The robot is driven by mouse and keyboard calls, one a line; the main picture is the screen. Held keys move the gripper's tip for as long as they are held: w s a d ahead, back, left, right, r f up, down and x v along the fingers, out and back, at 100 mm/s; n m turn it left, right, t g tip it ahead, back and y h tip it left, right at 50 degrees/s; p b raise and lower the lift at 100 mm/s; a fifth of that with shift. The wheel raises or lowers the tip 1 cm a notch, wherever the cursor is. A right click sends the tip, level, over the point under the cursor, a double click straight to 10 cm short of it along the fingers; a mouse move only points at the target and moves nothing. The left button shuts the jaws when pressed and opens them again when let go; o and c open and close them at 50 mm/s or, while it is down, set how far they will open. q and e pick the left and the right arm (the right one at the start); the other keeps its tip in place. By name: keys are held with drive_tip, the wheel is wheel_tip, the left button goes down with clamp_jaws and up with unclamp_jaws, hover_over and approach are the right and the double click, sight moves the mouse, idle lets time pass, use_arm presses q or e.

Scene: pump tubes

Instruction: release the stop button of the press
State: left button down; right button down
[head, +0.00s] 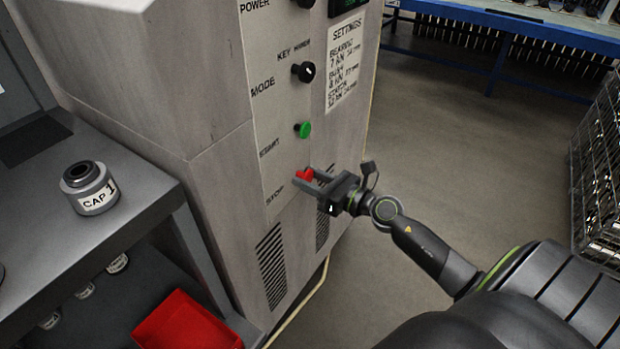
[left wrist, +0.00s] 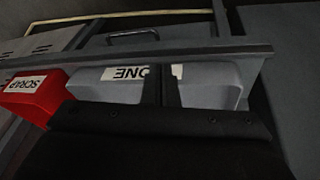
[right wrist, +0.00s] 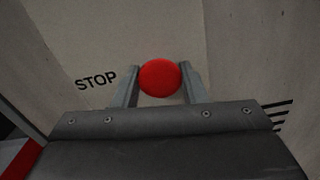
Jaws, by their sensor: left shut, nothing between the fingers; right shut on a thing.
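The red stop button (head: 304,174) sits low on the press's control panel (head: 283,130), beside the word STOP. My right gripper (head: 310,178) is at the panel with its fingers on either side of the button and closed on it. In the right wrist view the round red button (right wrist: 160,77) shows between the two fingertips (right wrist: 160,85). My left gripper is outside the head view.
Above the stop button are a green start button (head: 303,130) and a black mode knob (head: 304,72). A CAP 1 part (head: 90,188) stands on the grey bench (head: 130,240) at left. A red scrap bin (left wrist: 30,95) is beside the grey bin. A wire cage (head: 597,165) stands far right.

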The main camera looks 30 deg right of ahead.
drive_tip(key=shift+s+d, duration=0.15)
drive_tip(key=shift+s, duration=0.1)
drive_tip(key=shift+s+d+f, duration=0.1)
drive_tip(key=shift+s+d, duration=0.05)
drive_tip(key=shift+s, duration=0.35)
use_arm(q)
drive_tip(key=shift+d+r, duration=0.1)
drive_tip(key=shift+r, duration=0.2)
use_arm(e)
drive_tip(key=c, duration=1.2)
unclamp_jaws()
drive_tip(key=o, duration=0.3)
drive_tip(key=shift+d, duration=0.1)
use_arm(q)
drive_tip(key=shift+s+f, duration=0.1)
drive_tip(key=shift+f, duration=0.05)
drive_tip(key=shift+b, duration=0.3)
use_arm(e)
drive_tip(key=shift+s, duration=0.1)
